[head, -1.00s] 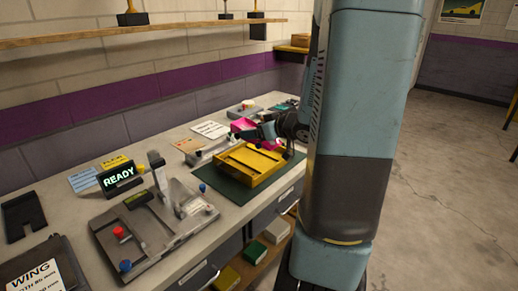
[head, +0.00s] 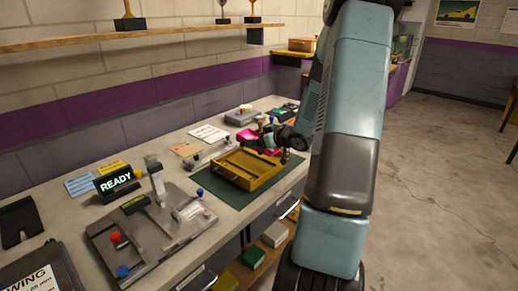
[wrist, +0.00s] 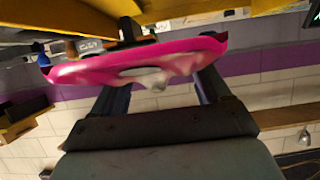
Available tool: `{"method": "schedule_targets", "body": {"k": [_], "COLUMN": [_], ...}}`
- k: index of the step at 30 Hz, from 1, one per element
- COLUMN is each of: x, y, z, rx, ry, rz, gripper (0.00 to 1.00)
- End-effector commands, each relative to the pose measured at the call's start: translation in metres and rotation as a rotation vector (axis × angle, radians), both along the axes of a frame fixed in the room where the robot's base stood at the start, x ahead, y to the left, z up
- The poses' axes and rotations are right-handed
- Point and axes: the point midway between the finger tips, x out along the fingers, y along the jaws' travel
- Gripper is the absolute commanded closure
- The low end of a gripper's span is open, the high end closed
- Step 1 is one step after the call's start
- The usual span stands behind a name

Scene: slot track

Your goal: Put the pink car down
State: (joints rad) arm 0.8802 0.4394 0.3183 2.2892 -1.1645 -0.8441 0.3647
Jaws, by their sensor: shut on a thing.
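The pink car (wrist: 135,66) is held across the ends of my two fingers in the wrist view. Its pale grey underside or interior faces the camera and looks blurred. My gripper (wrist: 162,84) is shut on it. In the head view my gripper (head: 270,140) is at the back edge of a yellow tray-like fixture (head: 232,176). Pink shows around the gripper there, partly hidden, so I cannot tell whether the car touches anything. The yellow fixture lies on a dark green mat (head: 205,190).
A grey slotted fixture (head: 190,238) with red and blue knobs stands at the front left of the bench. A sign (head: 117,182) reads READY. Cards and a grey box (head: 240,116) lie toward the back. A shelf (head: 150,34) runs above.

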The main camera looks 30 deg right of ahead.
Motion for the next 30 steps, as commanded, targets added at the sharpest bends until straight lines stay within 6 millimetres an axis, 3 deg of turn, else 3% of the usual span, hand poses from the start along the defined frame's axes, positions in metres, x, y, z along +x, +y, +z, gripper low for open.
{"method": "schedule_targets", "body": {"k": [10,18,30], "x": [0.01,0.01,0.01], "y": [-0.007,-0.006,-0.006], "z": [-0.014,-0.044,-0.048], "rx": [0.001,0.002,0.0], "ry": [0.0,0.0,0.0], "rz": [0.0,0.0,0.001], "gripper": [0.66,0.66,0.66]}}
